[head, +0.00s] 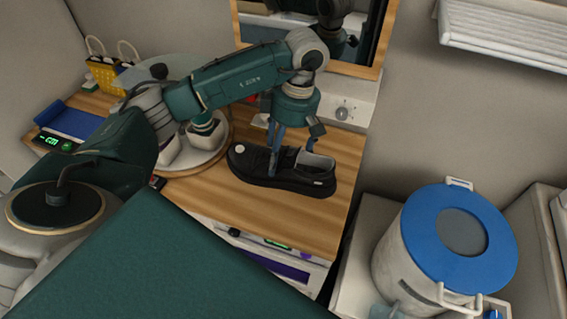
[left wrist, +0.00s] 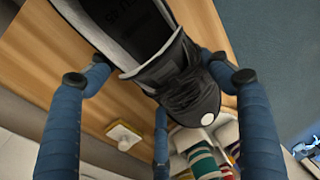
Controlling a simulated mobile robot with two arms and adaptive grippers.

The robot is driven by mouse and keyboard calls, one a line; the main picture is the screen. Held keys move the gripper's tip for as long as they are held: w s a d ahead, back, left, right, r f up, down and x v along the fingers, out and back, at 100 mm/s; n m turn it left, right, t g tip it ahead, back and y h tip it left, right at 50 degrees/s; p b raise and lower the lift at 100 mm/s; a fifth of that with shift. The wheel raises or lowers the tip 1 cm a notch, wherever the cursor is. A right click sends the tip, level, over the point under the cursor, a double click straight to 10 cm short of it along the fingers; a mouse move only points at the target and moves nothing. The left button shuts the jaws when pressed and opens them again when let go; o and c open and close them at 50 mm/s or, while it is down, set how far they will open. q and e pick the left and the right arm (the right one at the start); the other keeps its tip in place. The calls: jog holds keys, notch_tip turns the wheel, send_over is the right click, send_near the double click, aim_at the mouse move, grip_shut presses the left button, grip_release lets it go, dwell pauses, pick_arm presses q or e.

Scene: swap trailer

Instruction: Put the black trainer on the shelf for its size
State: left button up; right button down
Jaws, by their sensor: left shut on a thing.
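The black trainer (head: 255,168) is over the wooden counter in the head view, with its sole down and its grey-lined opening toward the right. I cannot tell whether it touches the wood. My left gripper (head: 275,160) comes down from above with its blue fingers shut on the trainer's middle. My right gripper is not in view.
The wooden counter (head: 225,205) holds a round tray (head: 195,165) at left, a blue item (head: 70,122) and a yellow rack (head: 103,75). A framed mirror (head: 375,45) stands behind. Below the counter's front is a white-edged shelf (head: 310,262). A blue-lidded bin (head: 440,240) stands right.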

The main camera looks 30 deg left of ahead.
pick_arm(q)
notch_tip(320, 180, down, 3)
jog(key=shift+p, duration=0.3)
notch_tip(320, 180, down, 3)
jog(key=shift+f+p, duration=0.2)
jog(key=shift+p, duration=0.35)
jog(key=shift+f, duration=0.5)
jog(key=o, duration=1.2)
jog(key=shift+f, duration=0.1)
jog(key=o, duration=0.4)
jog(key=shift+c, duration=0.2)
